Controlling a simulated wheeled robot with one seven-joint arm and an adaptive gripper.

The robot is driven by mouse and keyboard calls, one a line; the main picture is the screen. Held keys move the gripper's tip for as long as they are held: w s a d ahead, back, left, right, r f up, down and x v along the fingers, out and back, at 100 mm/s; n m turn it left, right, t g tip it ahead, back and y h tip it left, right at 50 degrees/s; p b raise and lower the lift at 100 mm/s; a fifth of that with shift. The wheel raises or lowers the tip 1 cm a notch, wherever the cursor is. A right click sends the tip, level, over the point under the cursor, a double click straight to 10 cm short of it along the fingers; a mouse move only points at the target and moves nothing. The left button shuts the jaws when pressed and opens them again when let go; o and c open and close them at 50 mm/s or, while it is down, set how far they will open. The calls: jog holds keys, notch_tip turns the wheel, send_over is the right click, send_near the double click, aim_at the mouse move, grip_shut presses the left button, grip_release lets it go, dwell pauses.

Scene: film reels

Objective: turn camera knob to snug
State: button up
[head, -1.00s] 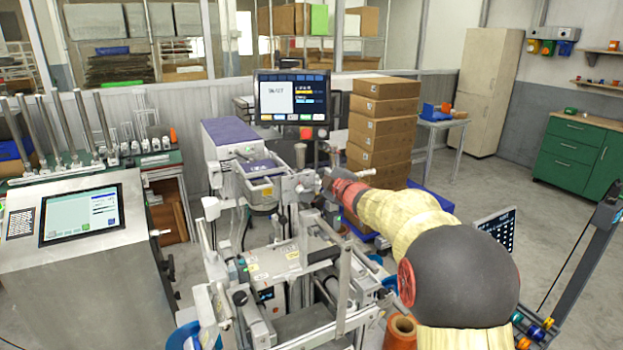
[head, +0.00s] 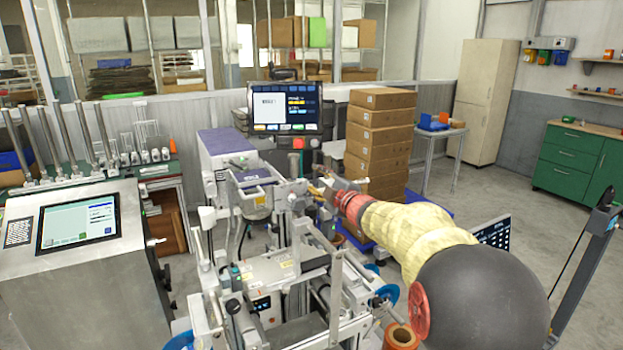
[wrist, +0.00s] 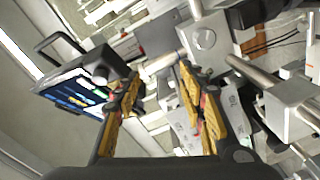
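My gripper (wrist: 158,78) is open in the wrist view, its two yellow-padded fingers apart with no object gripped between them. A short light-grey cylinder (wrist: 160,65) lies just beyond the fingertips, beside a grey metal block (wrist: 203,38) with a round face. I cannot tell for sure which of these parts is the camera knob. In the head view, my gripper (head: 328,190) is at the right side of the upper part of the labelling machine (head: 270,268), left of the stacked boxes. The knob cannot be made out there, and contact cannot be told.
The machine's monitor (head: 285,108) stands behind my gripper and also shows at left in the wrist view (wrist: 75,90). Metal rods (wrist: 255,75) and brackets crowd the right. Stacked cardboard boxes (head: 378,140) stand behind the arm. A control cabinet (head: 80,270) stands at left.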

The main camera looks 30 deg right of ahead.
jog(key=shift+s, duration=2.35)
notch_tip(320, 180, up, 6)
jog(key=p, duration=0.4)
jog(key=shift+f, duration=0.25)
